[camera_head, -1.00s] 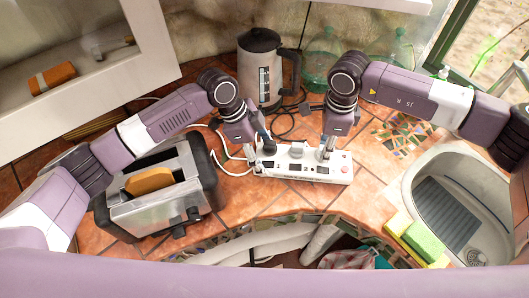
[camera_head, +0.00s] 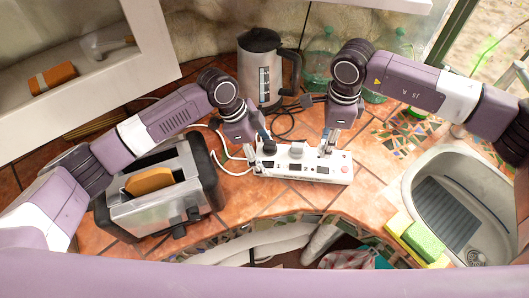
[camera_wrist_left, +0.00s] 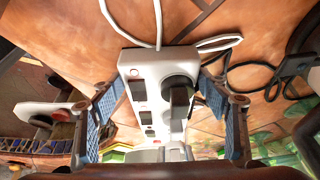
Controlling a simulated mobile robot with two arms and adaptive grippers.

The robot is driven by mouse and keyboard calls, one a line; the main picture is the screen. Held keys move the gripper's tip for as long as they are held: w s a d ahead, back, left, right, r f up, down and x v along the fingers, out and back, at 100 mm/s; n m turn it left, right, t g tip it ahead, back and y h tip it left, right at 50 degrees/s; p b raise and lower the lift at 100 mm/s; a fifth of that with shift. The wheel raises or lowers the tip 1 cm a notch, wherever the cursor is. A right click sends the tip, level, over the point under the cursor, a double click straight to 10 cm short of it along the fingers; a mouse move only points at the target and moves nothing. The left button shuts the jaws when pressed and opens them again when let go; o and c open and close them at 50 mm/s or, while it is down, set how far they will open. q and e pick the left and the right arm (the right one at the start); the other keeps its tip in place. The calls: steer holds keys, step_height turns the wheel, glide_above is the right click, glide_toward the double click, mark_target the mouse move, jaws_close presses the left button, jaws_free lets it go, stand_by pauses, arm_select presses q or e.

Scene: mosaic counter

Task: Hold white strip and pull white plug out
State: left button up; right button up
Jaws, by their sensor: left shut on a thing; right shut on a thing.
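The white strip (camera_head: 300,168) lies on the tiled counter, with dark switches and a red round light at its right end. A black plug (camera_wrist_left: 178,92) sits in its left part. My left gripper (camera_head: 264,142) is shut across the strip at that end, with its blue fingers on both long sides in the left wrist view (camera_wrist_left: 158,100). My right gripper (camera_head: 328,146) is over the right part of the strip, shut on the white plug (camera_head: 325,151), which the fingers mostly hide. I cannot tell whether the plug still touches its socket.
A toaster (camera_head: 158,207) with bread stands at left front. A kettle (camera_head: 258,68) and green bottles (camera_head: 321,62) stand behind. Cables lie behind and left of the strip. The sink (camera_head: 456,205) with sponges (camera_head: 424,241) beside it is at right.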

steer(key=shift+r, duration=1)
arm_select(q)
steer(key=o, duration=0.9)
steer(key=shift+o, duration=0.2)
steer(key=v, duration=1.2)
steer(key=shift+d, duration=0.1)
